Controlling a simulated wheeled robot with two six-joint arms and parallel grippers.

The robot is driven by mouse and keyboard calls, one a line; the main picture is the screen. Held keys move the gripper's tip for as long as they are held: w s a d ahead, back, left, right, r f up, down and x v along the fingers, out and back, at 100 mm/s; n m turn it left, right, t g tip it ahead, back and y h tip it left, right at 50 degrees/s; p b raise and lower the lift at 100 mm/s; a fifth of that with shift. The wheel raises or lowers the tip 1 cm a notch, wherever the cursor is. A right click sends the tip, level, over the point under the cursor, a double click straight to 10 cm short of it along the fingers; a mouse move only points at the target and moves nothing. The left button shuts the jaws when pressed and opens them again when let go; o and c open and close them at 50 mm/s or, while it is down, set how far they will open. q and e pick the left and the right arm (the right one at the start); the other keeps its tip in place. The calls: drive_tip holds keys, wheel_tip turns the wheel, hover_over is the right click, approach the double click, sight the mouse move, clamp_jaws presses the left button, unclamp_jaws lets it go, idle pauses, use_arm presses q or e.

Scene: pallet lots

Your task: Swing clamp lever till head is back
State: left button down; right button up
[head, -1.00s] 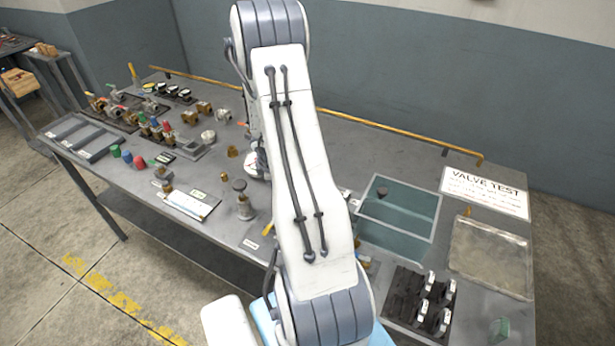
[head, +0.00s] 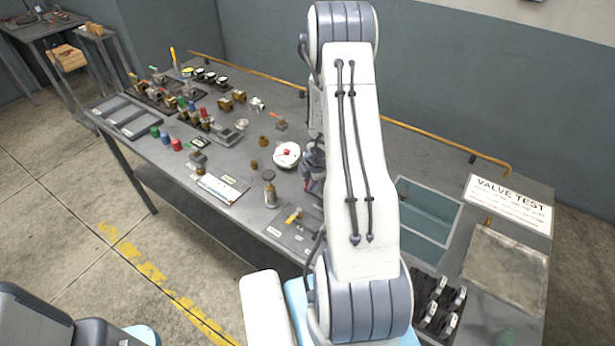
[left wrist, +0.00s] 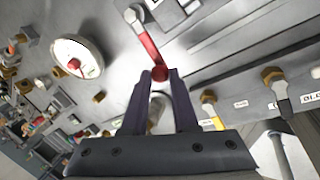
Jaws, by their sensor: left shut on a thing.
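In the head view my left gripper (head: 314,178) shows only in part beside my white arm, low over the bench. The clamp is hidden behind my arm in the head view. I cannot make out the clamp head clearly in either view. My right gripper is not in view.
A white round gauge (head: 287,155) stands on the grey bench left of the gripper. A dark-topped fitting (head: 269,188) and a plate with a yellow handle (head: 293,215) are near the front edge. A teal tray (head: 429,222) lies right of my arm.

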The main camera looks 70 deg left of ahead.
use_arm(q)
drive_tip(key=shift+w+d+f+n, duration=0.1)
drive_tip(key=shift+w+d+n, duration=0.15)
drive_tip(key=shift+d+n, duration=0.15)
drive_tip(key=shift+p, duration=0.3)
drive_tip(key=c, duration=0.7)
unclamp_jaws()
drive_tip(key=shift+w, duration=0.1)
drive_tip(key=shift+a, duration=0.1)
drive_tip(key=p+v, duration=0.5)
drive_tip(key=v, duration=0.5)
drive_tip(key=shift+w+r, duration=0.15)
drive_tip(key=shift+r, duration=0.1)
